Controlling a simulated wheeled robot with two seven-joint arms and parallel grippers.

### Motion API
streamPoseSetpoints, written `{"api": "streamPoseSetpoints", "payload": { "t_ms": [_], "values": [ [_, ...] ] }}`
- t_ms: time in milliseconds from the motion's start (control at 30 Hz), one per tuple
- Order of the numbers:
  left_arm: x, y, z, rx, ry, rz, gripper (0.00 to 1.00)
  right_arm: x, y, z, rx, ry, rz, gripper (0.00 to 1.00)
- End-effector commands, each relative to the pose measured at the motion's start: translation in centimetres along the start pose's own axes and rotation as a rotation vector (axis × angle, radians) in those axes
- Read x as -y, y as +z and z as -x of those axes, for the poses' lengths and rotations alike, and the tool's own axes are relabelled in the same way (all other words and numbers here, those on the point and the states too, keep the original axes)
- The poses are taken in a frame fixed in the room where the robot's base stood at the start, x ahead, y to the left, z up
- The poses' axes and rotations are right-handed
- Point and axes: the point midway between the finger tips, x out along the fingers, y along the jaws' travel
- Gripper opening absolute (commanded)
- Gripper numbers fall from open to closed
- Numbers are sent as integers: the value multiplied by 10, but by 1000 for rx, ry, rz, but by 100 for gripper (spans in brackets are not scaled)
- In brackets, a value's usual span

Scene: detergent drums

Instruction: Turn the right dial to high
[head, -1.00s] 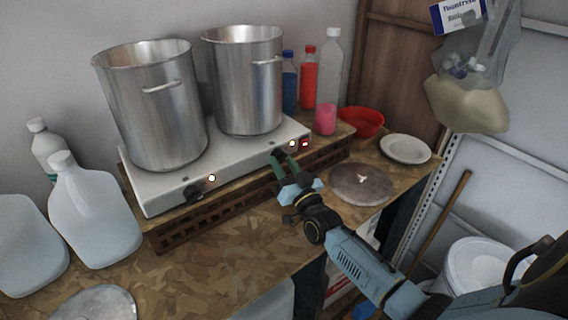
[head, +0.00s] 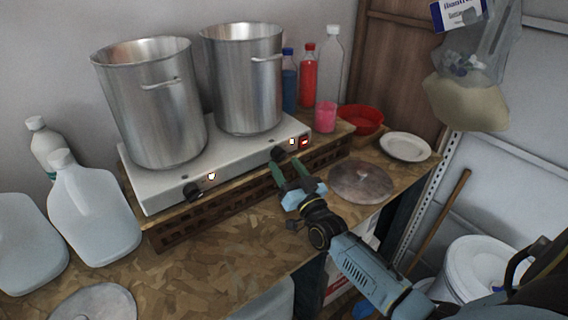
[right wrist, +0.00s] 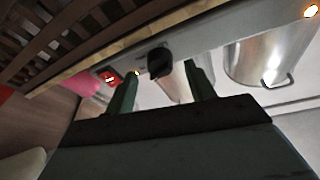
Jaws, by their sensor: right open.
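The white two-burner hot plate (head: 230,158) sits on a slatted wooden stand, with a tall steel pot on each burner. Its right dial (head: 278,154) is a black knob on the front face; in the right wrist view the dial (right wrist: 159,62) shows between and beyond my fingers. The left dial (head: 194,190) is farther left on the same face. My right gripper (head: 289,172) is open and empty just in front of the right dial, apart from it; its fingers (right wrist: 160,85) also show in the wrist view. My left gripper is not in view.
A lit red switch (head: 304,143) is right of the right dial. A round metal lid (head: 361,184) and a white plate (head: 405,147) lie to the right. White jugs (head: 92,210) stand at left. The counter front is mostly clear.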

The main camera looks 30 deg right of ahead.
Motion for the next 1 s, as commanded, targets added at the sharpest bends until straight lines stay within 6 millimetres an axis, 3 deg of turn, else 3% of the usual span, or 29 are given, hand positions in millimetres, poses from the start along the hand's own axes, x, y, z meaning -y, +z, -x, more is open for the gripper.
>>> {"api": "streamPoseSetpoints", "payload": {
  "t_ms": [100,333,1000],
  "values": [
    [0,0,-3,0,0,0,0,-1,2,22,2,2,-1,55],
    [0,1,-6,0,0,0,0,0,1,49,1,1,-1,55],
    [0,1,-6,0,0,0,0,0,0,54,0,1,-1,55]
  ]
}}
